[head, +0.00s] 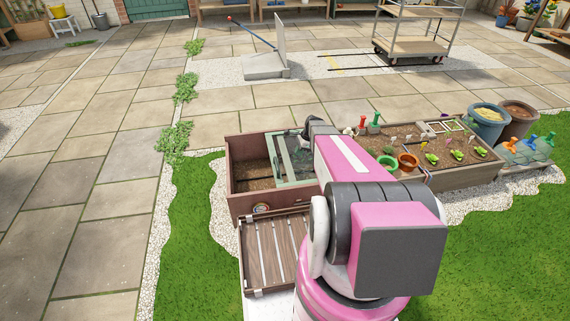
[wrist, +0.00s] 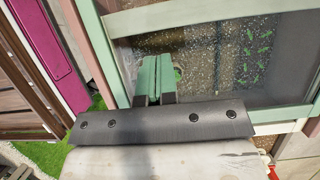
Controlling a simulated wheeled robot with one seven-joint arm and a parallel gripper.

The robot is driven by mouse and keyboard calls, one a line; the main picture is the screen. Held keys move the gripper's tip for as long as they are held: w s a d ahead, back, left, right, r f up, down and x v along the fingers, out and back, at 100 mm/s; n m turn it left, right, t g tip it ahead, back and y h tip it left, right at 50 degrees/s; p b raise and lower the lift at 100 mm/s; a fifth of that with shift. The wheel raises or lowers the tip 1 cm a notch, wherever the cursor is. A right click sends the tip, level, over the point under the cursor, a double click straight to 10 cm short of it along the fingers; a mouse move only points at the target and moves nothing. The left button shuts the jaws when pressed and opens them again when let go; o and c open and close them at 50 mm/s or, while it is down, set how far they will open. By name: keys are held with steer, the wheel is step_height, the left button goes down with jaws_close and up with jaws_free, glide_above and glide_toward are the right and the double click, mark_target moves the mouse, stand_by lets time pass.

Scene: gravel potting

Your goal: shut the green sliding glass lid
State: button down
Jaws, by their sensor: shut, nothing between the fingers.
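The green sliding glass lid (head: 279,158) lies across the top of a brown wooden box (head: 262,204) in the head view. Its left green bar crosses the box, and the box's left part is uncovered, showing soil inside. In the wrist view, the lid's green frame (wrist: 95,35) runs along the left, with dark glass (wrist: 215,65) to its right and seedlings showing through. My gripper (wrist: 158,63) is shut and empty, its fingers side by side over the glass, just right of that green bar. I cannot tell whether they touch the lid.
A slatted wooden tray (head: 272,253) stands in front of the box. To the right is a planting bed (head: 440,165) with small plants, pots and tools. Two large buckets (head: 487,124) stand beyond it.

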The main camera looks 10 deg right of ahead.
mark_target(290, 169)
steer(key=x, duration=1)
steer(key=shift+s+a+r, duration=0.1)
steer(key=shift+a+r, duration=0.05)
steer(key=shift+a, duration=1.85)
steer(key=shift+a, duration=0.1)
steer(key=a, duration=2.5)
